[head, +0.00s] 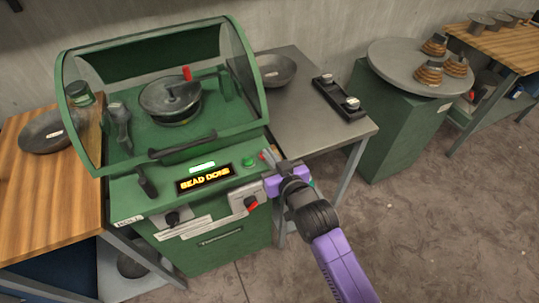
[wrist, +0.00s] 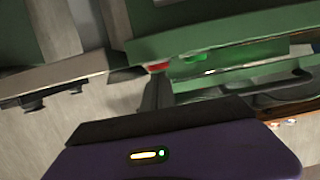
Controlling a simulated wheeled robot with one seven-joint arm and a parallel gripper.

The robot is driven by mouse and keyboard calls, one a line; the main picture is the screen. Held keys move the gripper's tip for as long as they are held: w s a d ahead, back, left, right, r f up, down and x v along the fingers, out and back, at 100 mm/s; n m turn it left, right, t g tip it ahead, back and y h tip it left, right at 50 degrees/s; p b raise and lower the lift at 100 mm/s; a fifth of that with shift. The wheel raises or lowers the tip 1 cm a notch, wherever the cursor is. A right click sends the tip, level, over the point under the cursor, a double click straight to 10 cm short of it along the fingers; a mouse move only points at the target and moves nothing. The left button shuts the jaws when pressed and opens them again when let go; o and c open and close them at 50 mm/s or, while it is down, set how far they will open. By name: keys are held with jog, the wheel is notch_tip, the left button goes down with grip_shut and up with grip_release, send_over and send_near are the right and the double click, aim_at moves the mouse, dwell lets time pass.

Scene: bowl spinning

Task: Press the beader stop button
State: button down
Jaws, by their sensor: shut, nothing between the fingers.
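The beader is a green machine (head: 225,262) with a clear hood, and its display (head: 204,178) reads "BEAD DONE". A green button (head: 249,162) sits on its front panel, right of the display. A small red button (head: 262,155), which looks like the stop button, is just right of it and partly hidden by my gripper. My gripper (head: 268,156) is shut and empty, with its fingertips at the red button.
A red-and-grey switch box (head: 247,198) is low on the machine's front, below my gripper. A grey side table (head: 310,120) with a bowl (head: 275,69) and a black fixture (head: 339,97) stands to the right. A wooden table (head: 60,190) is at left. Floor at right is clear.

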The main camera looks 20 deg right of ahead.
jog(key=shift+f, duration=0.1)
jog(key=shift+s+f+b, duration=0.1)
jog(key=shift+f+b, duration=0.55)
jog(key=shift+f, duration=0.45)
notch_tip(320, 180, up, 5)
jog(key=p, duration=0.3)
jog(key=shift+f, duration=0.1)
jog(key=b+v, duration=0.1)
jog(key=v, duration=0.9)
jog(key=shift+r, duration=0.35)
jog(key=shift+w, duration=0.2)
